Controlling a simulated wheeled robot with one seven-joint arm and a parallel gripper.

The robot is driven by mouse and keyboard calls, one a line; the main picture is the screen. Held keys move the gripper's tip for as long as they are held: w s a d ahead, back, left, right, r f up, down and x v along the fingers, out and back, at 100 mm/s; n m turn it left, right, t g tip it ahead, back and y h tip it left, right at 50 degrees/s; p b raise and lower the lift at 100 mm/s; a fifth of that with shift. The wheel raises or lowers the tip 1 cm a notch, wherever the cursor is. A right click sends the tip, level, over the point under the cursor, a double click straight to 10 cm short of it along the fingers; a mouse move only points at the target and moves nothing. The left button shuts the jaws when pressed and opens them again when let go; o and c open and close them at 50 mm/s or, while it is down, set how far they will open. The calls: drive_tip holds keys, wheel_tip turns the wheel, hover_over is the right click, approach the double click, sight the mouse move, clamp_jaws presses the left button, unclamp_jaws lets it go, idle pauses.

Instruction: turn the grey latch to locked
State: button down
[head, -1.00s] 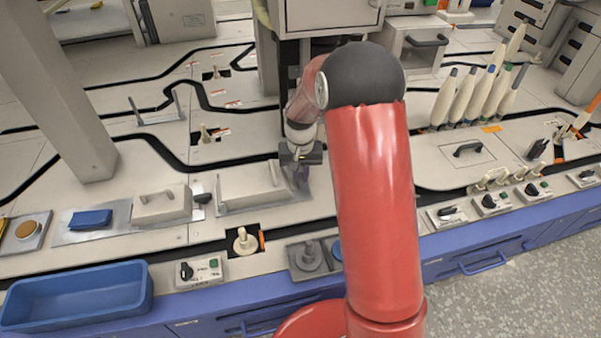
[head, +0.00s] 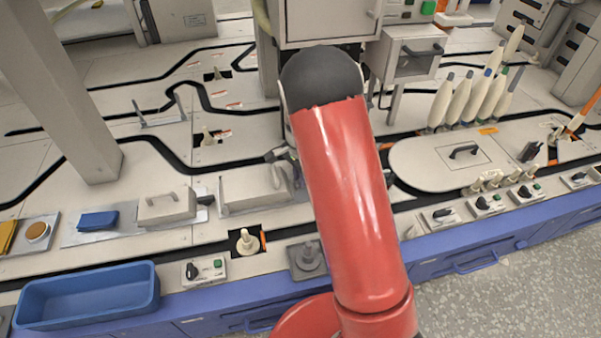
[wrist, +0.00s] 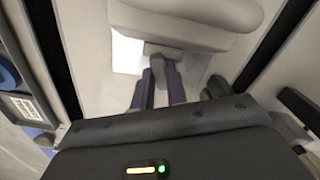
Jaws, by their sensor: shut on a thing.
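In the wrist view, my gripper (wrist: 163,80) has its two dark fingers close together on a narrow grey piece, the grey latch (wrist: 159,68). The latch sits just below a pale rounded block (wrist: 190,18). Most of it is hidden by the fingers, so I cannot tell which way it is turned. In the head view, my red arm covers most of the gripper and the latch. Only a bit of my wrist shows left of the arm, at the right end of a long grey cover (head: 250,186).
A handled box (head: 166,206) and a blue block (head: 97,219) stand to the left. A blue bin (head: 88,297) is at the front left. A cream peg (head: 247,241) and a switch box (head: 205,270) are in front. White bobbins (head: 460,102) stand at the right.

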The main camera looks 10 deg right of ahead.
drive_tip(key=m+p, duration=0.2)
drive_tip(key=m, duration=0.2)
drive_tip(key=shift+r+m, duration=0.1)
drive_tip(key=shift+m, duration=0.3)
idle(0.4)
drive_tip(key=c, duration=1.4)
unclamp_jaws()
wheel_tip(320, 180, up, 7)
drive_tip(key=shift+r+p, duration=0.15)
drive_tip(key=shift+p, duration=0.65)
drive_tip(key=shift+r, duration=0.2)
